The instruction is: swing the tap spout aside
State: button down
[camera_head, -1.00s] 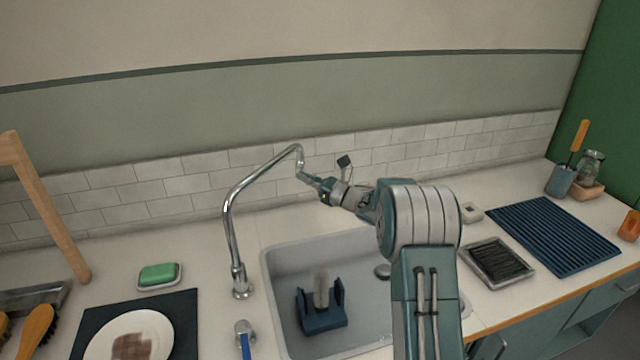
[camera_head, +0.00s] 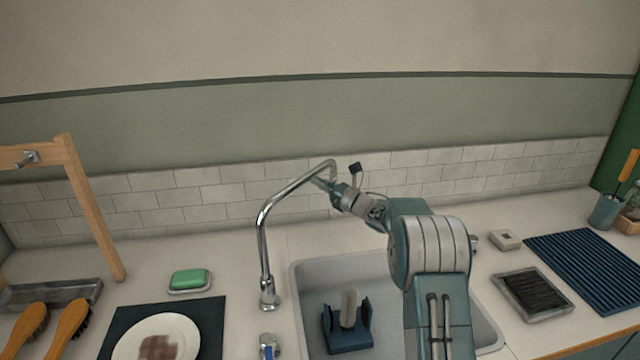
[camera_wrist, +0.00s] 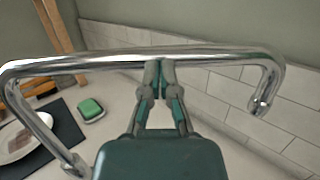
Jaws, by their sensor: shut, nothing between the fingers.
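The chrome tap spout (camera_head: 290,190) rises from its base at the sink's left rear edge and arches toward the back wall and right. Its downturned end is partly hidden by my gripper (camera_head: 316,181) in the head view. In the wrist view, the spout's long tube (camera_wrist: 100,60) crosses the picture, with its open outlet end at the right. My gripper (camera_wrist: 160,72) is shut and empty, its fingertips at the middle of that tube. They look close to or against it; I cannot tell whether they touch.
The sink (camera_head: 300,285) holds a dark blue holder with a pale upright piece (camera_head: 348,308). A green soap (camera_head: 189,279) and a plate (camera_head: 150,340) lie left of the tap. A wooden frame (camera_head: 92,205) stands further left. A tiled wall (camera_head: 230,190) is close behind.

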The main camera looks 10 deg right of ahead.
jog(key=s+a+f+x, duration=0.1)
jog(key=f+x, duration=0.1)
jog(key=x, duration=0.9)
jog(key=shift+w+a, duration=0.25)
jog(key=shift+a, duration=0.4)
